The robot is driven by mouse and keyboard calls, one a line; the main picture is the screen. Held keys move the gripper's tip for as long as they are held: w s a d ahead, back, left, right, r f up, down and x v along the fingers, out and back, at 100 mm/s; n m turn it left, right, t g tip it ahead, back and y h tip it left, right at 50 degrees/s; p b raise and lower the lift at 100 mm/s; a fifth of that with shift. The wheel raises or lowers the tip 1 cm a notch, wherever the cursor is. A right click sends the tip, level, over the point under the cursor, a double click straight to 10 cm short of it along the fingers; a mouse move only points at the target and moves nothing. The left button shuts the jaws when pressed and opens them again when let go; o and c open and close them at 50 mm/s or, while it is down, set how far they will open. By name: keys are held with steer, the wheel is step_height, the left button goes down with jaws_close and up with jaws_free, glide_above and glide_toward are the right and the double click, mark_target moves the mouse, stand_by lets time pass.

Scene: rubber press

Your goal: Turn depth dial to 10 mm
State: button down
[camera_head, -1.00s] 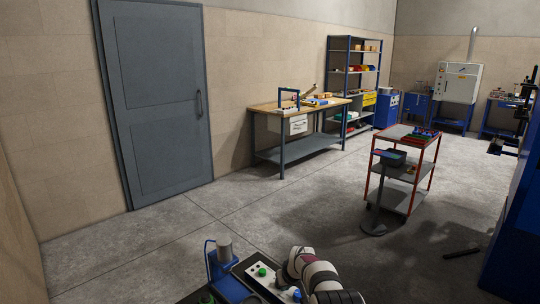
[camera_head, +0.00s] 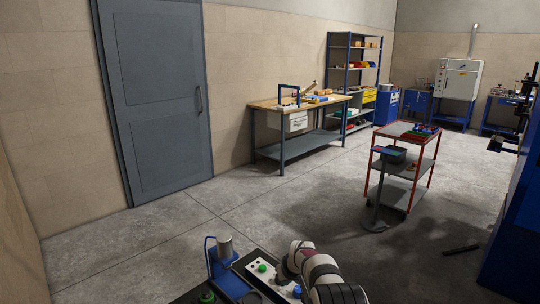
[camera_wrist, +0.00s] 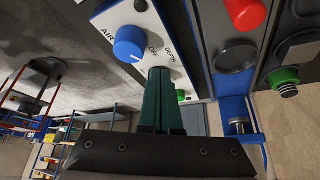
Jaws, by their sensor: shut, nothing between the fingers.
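The control panel (camera_wrist: 205,75) is white with printed labels and fills the upper middle of the wrist view. It also shows in the head view (camera_head: 254,276) at the bottom. A blue knob (camera_wrist: 128,44) sits by the words AIR and OFF. The word DEPTH is printed right of it, just above my fingertips. I cannot make out a depth dial or its scale; my fingers may cover it. My gripper (camera_wrist: 160,72) has dark green fingers, shut together and empty, with their tips close to the panel. I cannot tell whether they touch it. The head view hides the fingertips.
A green button (camera_head: 262,267) is on the panel in the head view. A red button (camera_wrist: 246,12), a dark round cap (camera_wrist: 236,57) and a green-collared fitting (camera_wrist: 284,82) lie to the right in the wrist view.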

step_height(320, 180, up, 5)
steer(key=shift+r, duration=0.1)
steer(key=s+d+r+m+g, duration=0.1)
steer(key=s+r+m, duration=0.1)
steer(key=s+r, duration=0.55)
steer(key=s+d+r+m+g, duration=0.1)
steer(key=s+r, duration=0.4)
steer(key=s, duration=0.6)
steer(key=s+m+g, duration=0.3)
steer(key=s+m, duration=0.2)
steer(key=s, duration=2.6)
steer(key=shift+s+f+m+g, duration=0.3)
steer(key=shift+s+f+g, duration=0.1)
steer(key=shift+w, duration=0.1)
